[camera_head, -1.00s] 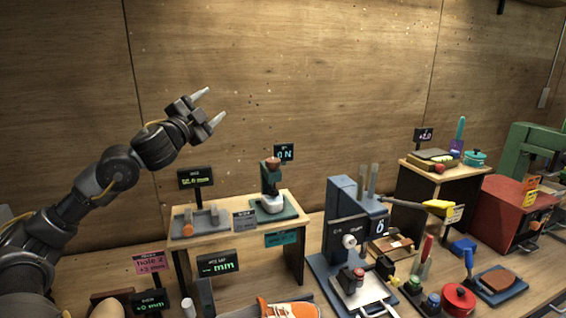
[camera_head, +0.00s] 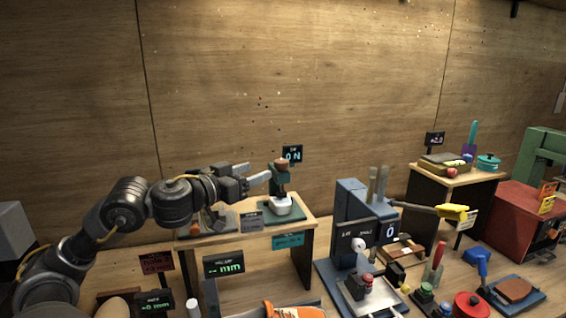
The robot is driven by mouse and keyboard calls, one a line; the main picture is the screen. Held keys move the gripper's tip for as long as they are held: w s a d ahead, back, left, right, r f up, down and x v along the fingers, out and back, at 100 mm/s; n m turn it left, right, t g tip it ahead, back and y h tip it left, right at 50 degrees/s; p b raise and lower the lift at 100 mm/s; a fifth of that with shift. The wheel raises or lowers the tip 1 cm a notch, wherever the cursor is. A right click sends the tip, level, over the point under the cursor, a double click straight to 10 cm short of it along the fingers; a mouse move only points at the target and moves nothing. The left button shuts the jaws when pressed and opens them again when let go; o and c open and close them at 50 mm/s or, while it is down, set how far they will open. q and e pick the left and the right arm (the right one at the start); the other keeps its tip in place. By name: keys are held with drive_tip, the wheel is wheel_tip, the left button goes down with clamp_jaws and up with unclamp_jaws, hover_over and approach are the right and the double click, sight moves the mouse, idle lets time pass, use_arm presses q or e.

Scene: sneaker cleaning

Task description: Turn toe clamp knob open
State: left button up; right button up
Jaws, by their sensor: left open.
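My left gripper (camera_head: 258,176) is over the small wooden shelf, with its fingers pointing right. It is open, and its fingertips are just left of a small green stand (camera_head: 281,190) with a brown knob (camera_head: 281,163) on top and a white block at its foot. I cannot tell whether they touch it. No label names the toe clamp knob, so I cannot tell which knob it is. An orange sneaker (camera_head: 295,312) is cut off by the bottom edge. My left arm partly hides a grey fixture (camera_head: 222,222) on the shelf's left. My right gripper is not in view.
A blue press (camera_head: 352,207) with a display reading 0 stands right of the shelf (camera_head: 308,210). Further right are a yellow-ended tool (camera_head: 452,211), a red pot (camera_head: 471,305) and a red box (camera_head: 515,218). The wooden wall closes off the back.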

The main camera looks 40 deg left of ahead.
sight(278, 162)
use_arm(q)
drive_tip(key=shift+w, duration=0.1)
drive_tip(key=w+p, duration=0.1)
drive_tip(key=w, duration=0.5)
drive_tip(key=w+p, duration=0.1)
drive_tip(key=w, duration=0.2)
drive_tip(key=shift+w+d+r+p, duration=0.1)
drive_tip(key=shift+d+r+p, duration=0.05)
drive_tip(key=shift+d+p, duration=0.15)
drive_tip(key=shift+w, duration=0.75)
